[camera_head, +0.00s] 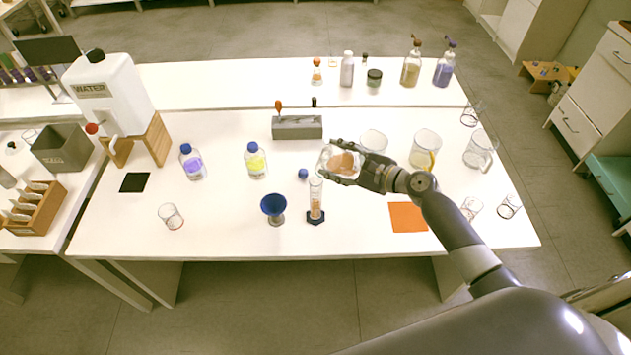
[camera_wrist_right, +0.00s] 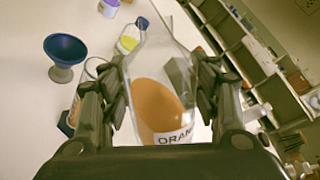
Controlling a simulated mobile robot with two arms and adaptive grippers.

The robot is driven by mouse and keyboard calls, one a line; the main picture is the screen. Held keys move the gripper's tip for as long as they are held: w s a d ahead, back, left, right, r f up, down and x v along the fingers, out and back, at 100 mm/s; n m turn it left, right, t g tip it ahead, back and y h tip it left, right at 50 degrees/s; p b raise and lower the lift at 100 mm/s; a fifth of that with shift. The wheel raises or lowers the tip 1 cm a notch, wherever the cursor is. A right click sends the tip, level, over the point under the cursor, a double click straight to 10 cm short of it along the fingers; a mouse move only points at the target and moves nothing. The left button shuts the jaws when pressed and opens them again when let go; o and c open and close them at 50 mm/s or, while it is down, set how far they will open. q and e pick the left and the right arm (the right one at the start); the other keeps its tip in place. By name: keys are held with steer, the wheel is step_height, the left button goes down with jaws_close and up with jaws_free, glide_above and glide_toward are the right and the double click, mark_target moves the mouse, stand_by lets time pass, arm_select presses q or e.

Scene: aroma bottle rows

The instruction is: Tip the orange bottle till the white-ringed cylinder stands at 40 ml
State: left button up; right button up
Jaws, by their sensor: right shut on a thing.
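The orange bottle (camera_head: 342,162) is clear glass with orange liquid and a label reading "ORAN…" in the wrist view (camera_wrist_right: 158,105). My right gripper (camera_head: 345,160) is shut on it and holds it tilted above the table, beside the top of the cylinder. The measuring cylinder (camera_head: 316,198) stands upright on a dark blue base, with orange inside. Its marks and exact level are too small to read. In the wrist view, the cylinder (camera_wrist_right: 92,68) is partly hidden behind the left finger. No stream of liquid is clearly visible. My left gripper is out of view.
A yellow bottle (camera_head: 256,161) and a purple bottle (camera_head: 192,163) stand further left. Beakers (camera_head: 424,150) and an orange mat (camera_head: 408,217) are at the right.

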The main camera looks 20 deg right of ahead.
steer(key=shift+w+d+f+m+y+b, duration=0.1)
steer(key=shift+d+f+m+y+b, duration=0.25)
steer(key=shift+f+b, duration=0.6)
steer(key=shift+w+d+f+m+y+b, duration=0.15)
steer(key=shift+f+m+b, duration=0.3)
steer(key=shift+b, duration=0.85)
steer(key=shift+s+d+f+m+y+b, duration=0.1)
steer(key=shift+f+m+y+b, duration=0.25)
steer(key=shift+f+b, duration=0.6)
steer(key=b, duration=0.1)
steer(key=f+m+b, duration=0.1)
steer(key=shift+w+d+t+y+b, duration=0.1)
steer(key=shift+d+t+y+b, duration=0.2)
steer(key=shift+b, duration=0.1)
steer(key=shift+f+m+b, duration=0.2)
steer(key=shift+m+b, duration=0.1)
steer(key=shift+m, duration=0.15)
steer(key=f+m+b, duration=0.1)
steer(key=b, duration=0.1)
steer(key=d+f+m+t+y+b, duration=0.1)
steer(key=f+b, duration=0.1)
steer(key=shift+w+m, duration=0.15)
steer(key=shift+m, duration=0.15)
